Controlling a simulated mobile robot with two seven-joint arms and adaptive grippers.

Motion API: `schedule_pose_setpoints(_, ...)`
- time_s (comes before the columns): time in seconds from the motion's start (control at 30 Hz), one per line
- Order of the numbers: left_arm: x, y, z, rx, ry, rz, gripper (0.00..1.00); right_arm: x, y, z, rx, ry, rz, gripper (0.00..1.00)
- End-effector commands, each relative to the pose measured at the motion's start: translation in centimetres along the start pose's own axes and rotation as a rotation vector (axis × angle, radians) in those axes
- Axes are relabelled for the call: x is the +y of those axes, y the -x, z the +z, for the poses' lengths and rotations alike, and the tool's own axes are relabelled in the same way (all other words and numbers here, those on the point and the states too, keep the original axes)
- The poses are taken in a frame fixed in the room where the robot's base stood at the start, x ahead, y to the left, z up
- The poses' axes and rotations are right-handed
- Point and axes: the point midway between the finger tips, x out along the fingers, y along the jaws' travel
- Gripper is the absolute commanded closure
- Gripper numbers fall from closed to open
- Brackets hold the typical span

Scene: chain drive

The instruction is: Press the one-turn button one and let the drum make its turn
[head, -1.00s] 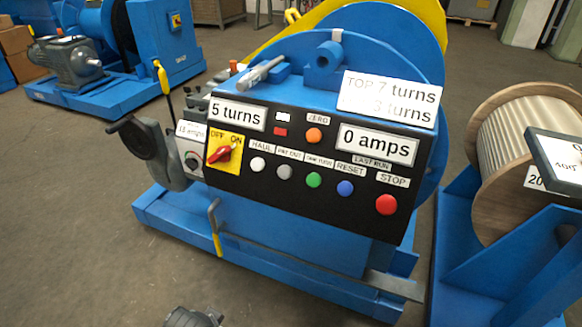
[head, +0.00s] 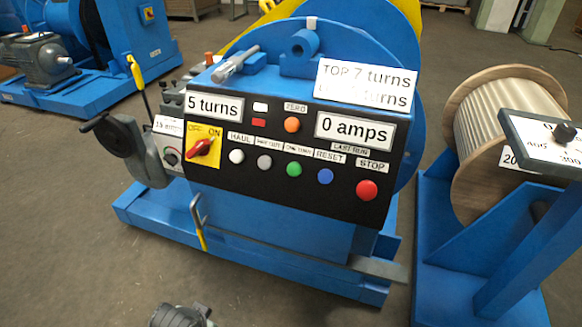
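The green button (head: 294,169) sits on the black control panel (head: 300,198) under a small label that seems to read ONE TURN. Nothing touches it. The turns display (head: 214,107) reads 5 turns and the amps display (head: 355,130) reads 0 amps. The red switch (head: 201,147) on a yellow plate has OFF and ON marks. The blue drum flange (head: 375,62) stands behind the panel. A dark grey part at the bottom edge looks like my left gripper (head: 180,316); it is cut off, well below the panel. My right gripper does not show.
Nearby are white (head: 237,156), grey (head: 264,161), blue (head: 326,176) and red STOP (head: 366,190) buttons, and an orange ZERO button (head: 292,124). A yellow-gripped lever (head: 199,222) stands before the panel. A wooden reel (head: 505,120) stands at right. Floor is clear at front left.

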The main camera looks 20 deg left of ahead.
Motion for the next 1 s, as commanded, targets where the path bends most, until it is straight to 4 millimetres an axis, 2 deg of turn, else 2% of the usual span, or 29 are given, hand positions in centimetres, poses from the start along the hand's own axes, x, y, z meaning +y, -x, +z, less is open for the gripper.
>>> schedule_pose_setpoints(0.37,-0.02,0.0,-0.02,0.0,0.0,0.0,0.64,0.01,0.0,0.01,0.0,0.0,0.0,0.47)
schedule_pose_setpoints(0.4,-0.03,0.01,-0.02,0.001,0.0,0.0,0.65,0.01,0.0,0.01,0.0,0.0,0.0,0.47)
schedule_pose_setpoints(0.7,-0.03,0.0,-0.03,0.001,0.0,-0.001,1.0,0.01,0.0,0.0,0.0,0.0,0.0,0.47)
schedule_pose_setpoints(1.0,-0.04,0.0,-0.04,0.001,0.0,-0.001,1.0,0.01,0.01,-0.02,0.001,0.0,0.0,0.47)
